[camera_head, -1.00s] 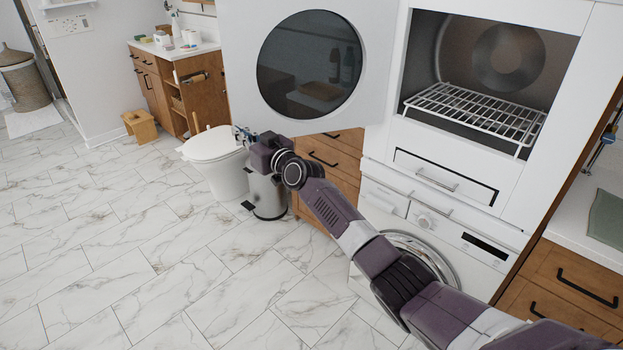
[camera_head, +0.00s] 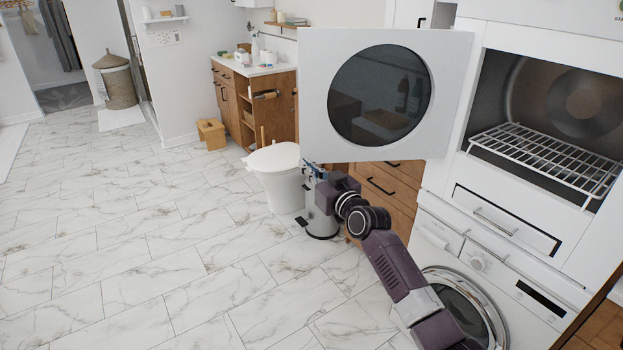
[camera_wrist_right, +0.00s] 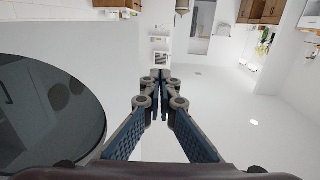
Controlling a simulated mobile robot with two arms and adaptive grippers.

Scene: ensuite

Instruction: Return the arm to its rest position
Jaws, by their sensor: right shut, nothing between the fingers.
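My right arm, purple and grey, comes in from the bottom right in the head view and reaches out in front of the cabinets. Its gripper (camera_head: 312,175) is small and partly hidden by the wrist, close to the toilet and bin in the picture. In the right wrist view the two blue-padded fingers (camera_wrist_right: 160,80) meet at their tips, with nothing between them. My left gripper is not in view.
An open white door with a round dark window (camera_head: 380,95) hangs near my right arm; its window (camera_wrist_right: 45,115) fills the wrist view's left. The open dryer with a wire rack (camera_head: 550,158), washer (camera_head: 462,305), toilet (camera_head: 275,160) and bin (camera_head: 320,215) stand nearby. Marble floor (camera_head: 150,260) is clear.

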